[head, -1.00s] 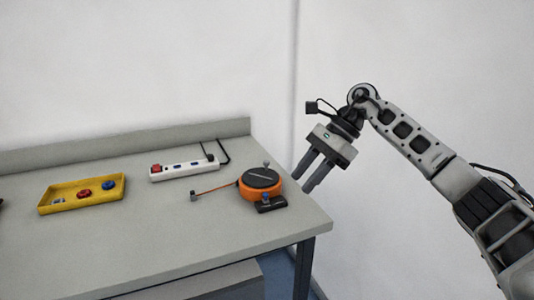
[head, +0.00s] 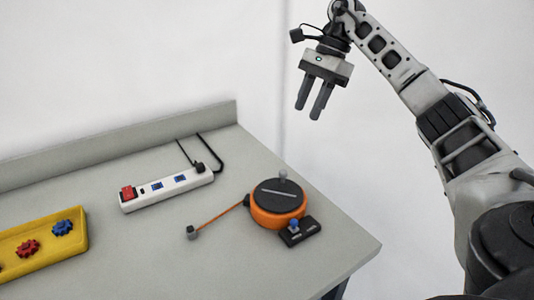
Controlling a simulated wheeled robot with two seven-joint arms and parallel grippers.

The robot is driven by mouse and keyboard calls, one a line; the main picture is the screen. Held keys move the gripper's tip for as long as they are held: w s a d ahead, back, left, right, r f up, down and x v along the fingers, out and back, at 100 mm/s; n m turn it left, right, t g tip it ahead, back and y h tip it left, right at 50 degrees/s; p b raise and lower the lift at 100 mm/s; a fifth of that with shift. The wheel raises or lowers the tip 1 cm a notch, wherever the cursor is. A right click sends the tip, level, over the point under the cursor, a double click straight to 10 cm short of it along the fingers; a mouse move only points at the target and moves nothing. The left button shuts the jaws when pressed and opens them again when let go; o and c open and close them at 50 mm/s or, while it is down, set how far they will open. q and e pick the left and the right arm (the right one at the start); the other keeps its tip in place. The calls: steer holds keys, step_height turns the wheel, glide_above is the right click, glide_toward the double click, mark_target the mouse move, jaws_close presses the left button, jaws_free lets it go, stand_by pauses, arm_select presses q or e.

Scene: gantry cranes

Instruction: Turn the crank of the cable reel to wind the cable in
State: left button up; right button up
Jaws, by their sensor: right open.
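The cable reel (head: 272,214) is an orange round body with a black top disc, on the right part of the bench. Its crank knob (head: 283,176), small and grey, stands up at the disc's far edge. An orange cable (head: 218,216) runs out to the left and ends in a grey block (head: 193,232) on the bench. A black base with a blue knob (head: 294,226) sits at the reel's near right. My right gripper (head: 311,112) is open and empty, fingers pointing down, above and beyond the reel, touching nothing. My left gripper is not in view.
A white power strip (head: 150,196) with a red switch and a black plug lies left of the reel. A yellow tray (head: 75,247) with red and blue parts is at the lower left. A raised ledge (head: 120,135) runs along the bench's back. Bare bench lies in front of the reel.

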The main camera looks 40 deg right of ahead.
mark_target(284, 171)
steer(key=x, duration=1.5)
steer(key=shift+s+a+f, duration=0.1)
steer(key=shift+s+f, duration=0.05)
steer(key=shift+s, duration=0.2)
jaws_close()
